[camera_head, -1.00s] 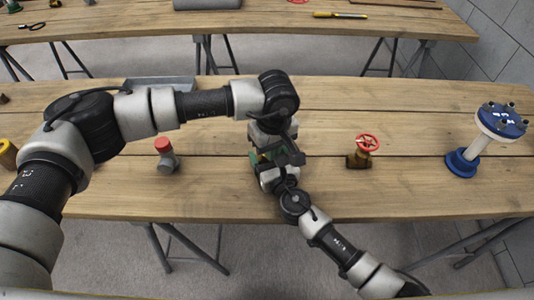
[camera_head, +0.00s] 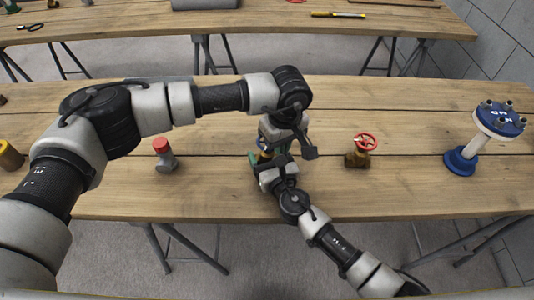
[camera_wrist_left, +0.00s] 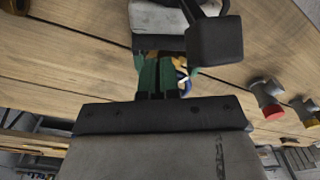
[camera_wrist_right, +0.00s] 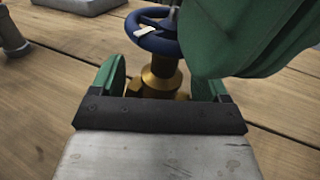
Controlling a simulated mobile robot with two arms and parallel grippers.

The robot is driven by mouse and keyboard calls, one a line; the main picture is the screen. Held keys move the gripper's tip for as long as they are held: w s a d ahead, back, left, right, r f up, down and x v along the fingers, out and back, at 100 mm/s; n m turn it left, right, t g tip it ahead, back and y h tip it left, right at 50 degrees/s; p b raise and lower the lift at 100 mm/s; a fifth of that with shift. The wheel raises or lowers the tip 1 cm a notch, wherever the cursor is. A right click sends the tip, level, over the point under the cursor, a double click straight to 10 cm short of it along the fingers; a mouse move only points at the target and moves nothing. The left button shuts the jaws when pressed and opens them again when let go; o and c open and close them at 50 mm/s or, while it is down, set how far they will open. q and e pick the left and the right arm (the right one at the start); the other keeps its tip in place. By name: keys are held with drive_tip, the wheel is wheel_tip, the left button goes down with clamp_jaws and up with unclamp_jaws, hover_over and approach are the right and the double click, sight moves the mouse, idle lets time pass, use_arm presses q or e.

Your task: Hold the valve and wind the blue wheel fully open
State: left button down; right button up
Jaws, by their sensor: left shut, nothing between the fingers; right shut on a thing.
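The brass valve (camera_wrist_right: 160,78) stands on the front table with the blue wheel (camera_wrist_right: 150,32) on top. My right gripper (camera_wrist_right: 165,85) is shut around the valve's body, below the wheel. The shut, empty green fingers of my left gripper (camera_wrist_left: 156,70) are beside the blue wheel, which also shows in the left wrist view (camera_wrist_left: 182,82). In the right wrist view, they cover the wheel's right part. I cannot tell if they touch it. In the head view, the two grippers mostly hide the valve.
A brass valve with a red wheel (camera_head: 362,150) stands to the right. A blue-and-white flanged pipe piece (camera_head: 492,132) is at the far right. Bare table lies between.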

use_arm(q)
drive_tip(key=shift+w+d+f, duration=0.15)
drive_tip(key=shift+d+f, duration=0.1)
drive_tip(key=shift+f, duration=0.45)
wheel_tip(320, 180, up, 6)
drive_tip(key=shift+d+r, duration=0.15)
drive_tip(key=shift+d, duration=0.3)
idle(0.6)
